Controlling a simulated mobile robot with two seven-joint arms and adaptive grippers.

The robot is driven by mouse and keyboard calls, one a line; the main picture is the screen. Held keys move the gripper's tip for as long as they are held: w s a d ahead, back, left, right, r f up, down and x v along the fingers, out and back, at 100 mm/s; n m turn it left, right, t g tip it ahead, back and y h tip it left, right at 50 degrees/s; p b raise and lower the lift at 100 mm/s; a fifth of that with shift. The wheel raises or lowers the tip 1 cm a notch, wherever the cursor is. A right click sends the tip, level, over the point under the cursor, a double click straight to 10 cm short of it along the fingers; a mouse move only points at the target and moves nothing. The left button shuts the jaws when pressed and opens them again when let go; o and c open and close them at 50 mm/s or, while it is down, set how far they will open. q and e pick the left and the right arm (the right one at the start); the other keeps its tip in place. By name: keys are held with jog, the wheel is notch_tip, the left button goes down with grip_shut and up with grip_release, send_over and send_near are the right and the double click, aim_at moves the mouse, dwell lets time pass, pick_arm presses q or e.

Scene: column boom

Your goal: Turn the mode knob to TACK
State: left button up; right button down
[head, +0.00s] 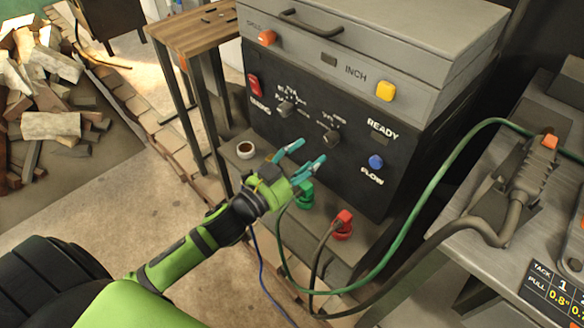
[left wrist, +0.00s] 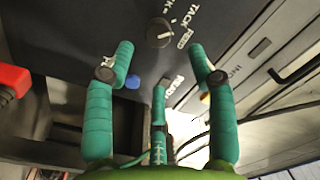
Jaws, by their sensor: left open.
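The mode knob (head: 331,136) is the right one of two dark knobs on the black front panel of the grey machine. In the left wrist view the knob (left wrist: 158,33) is at the top, with a white mark on its face and a TACK label (left wrist: 181,18) beside it. The mark seems to point toward a small boxed label, which I cannot read surely. My left gripper (head: 303,155) is open and empty, below and in front of the knob in the head view. Its teal fingers (left wrist: 160,52) are apart and clear of the knob. My right gripper is not in view.
A second knob (head: 284,109), a red switch (head: 254,85) and a blue button (head: 376,161) are on the panel. A green plug (head: 304,194) and a red plug (head: 343,222) with cables stick out below. A metal bench (head: 455,248) with a torch stands right.

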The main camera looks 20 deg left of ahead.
pick_arm(q)
jog(key=v, duration=0.4)
jog(key=shift+s, duration=0.2)
dwell(0.3)
